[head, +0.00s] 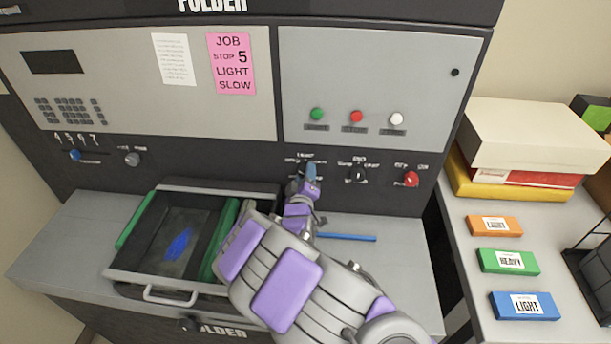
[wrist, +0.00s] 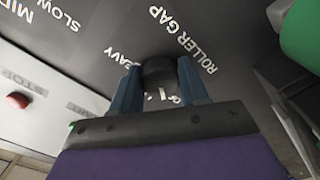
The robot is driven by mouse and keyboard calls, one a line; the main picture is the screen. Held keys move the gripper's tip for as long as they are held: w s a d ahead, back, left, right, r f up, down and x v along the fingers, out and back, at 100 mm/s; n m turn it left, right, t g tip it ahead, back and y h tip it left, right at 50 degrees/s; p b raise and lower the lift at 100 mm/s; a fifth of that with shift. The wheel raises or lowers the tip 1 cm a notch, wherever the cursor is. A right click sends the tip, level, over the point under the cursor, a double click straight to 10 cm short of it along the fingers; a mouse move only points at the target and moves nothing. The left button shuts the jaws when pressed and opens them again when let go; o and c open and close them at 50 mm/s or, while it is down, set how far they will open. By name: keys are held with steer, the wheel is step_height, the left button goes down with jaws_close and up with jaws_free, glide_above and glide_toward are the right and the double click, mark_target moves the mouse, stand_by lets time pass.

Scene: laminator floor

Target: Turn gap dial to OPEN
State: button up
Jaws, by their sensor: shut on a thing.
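The gap dial is a dark round knob (wrist: 159,72) in the wrist view, beside the printed words ROLLER GAP and HEAVY. My gripper (wrist: 160,88) has one blue-grey finger on each side of it and is shut on it. A short white mark shows on the dial's near side, toward my gripper. Lettering beside the mark is partly hidden, and I cannot read OPEN. In the head view my gripper (head: 309,173) is at the left of the three knobs on the black control strip, under a label that looks like LIGHT, and covers most of that dial.
A black dial (head: 358,174) and a red knob (head: 410,179) sit to the right on the strip. Below is an open tray (head: 155,275) with a blue patch inside. A blue rod (head: 346,238) lies on the grey ledge. A side table holds boxes and labelled blocks (head: 524,306).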

steer(key=shift+a+n, duration=0.15)
steer(key=shift+n, duration=0.45)
steer(key=o, duration=1)
steer(key=shift+a, duration=0.2)
steer(key=shift+o, duration=0.2)
steer(key=shift+d, duration=0.1)
